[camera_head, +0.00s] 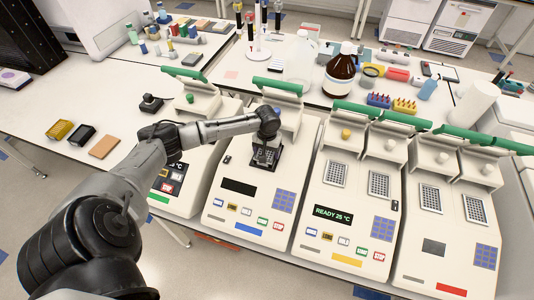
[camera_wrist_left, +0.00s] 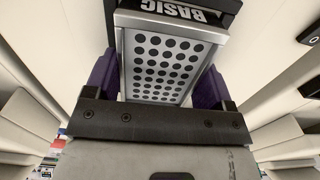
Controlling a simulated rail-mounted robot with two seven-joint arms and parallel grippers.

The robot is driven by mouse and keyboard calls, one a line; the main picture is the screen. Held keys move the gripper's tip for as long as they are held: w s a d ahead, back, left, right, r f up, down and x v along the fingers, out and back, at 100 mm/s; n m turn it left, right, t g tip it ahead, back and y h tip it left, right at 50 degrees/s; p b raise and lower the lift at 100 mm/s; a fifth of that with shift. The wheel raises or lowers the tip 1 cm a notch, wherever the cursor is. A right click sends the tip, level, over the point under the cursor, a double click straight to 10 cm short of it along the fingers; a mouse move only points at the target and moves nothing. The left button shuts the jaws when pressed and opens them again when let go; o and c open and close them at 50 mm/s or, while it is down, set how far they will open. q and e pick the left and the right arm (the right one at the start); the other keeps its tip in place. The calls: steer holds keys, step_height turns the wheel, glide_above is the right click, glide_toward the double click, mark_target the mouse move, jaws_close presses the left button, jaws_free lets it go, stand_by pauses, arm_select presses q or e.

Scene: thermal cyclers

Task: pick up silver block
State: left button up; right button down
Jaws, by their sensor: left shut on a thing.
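The silver block (camera_wrist_left: 165,65) has rows of dark round holes and fills the middle of the left wrist view. It sits between the purple pads of my left gripper (camera_wrist_left: 157,85), which is shut on it. In the head view my left gripper (camera_head: 266,146) points down over the second thermal cycler from the left (camera_head: 225,208), and the block (camera_head: 264,156) shows below it at the cycler's black well. I cannot tell whether the block is clear of the well. My right gripper is not in view.
A cycler with two silver blocks (camera_head: 335,174) and a "READY 25 °C" display stands right of it, another (camera_head: 430,197) further right. Open lids with green handles (camera_head: 277,85) rise behind. A brown bottle (camera_head: 342,75) stands at the back. Yellow, black and tan blocks (camera_head: 104,147) lie at left.

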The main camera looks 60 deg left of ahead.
arm_select(q)
steer(key=c, duration=0.6)
steer(key=shift+o, duration=0.2)
steer(key=shift+r, duration=0.1)
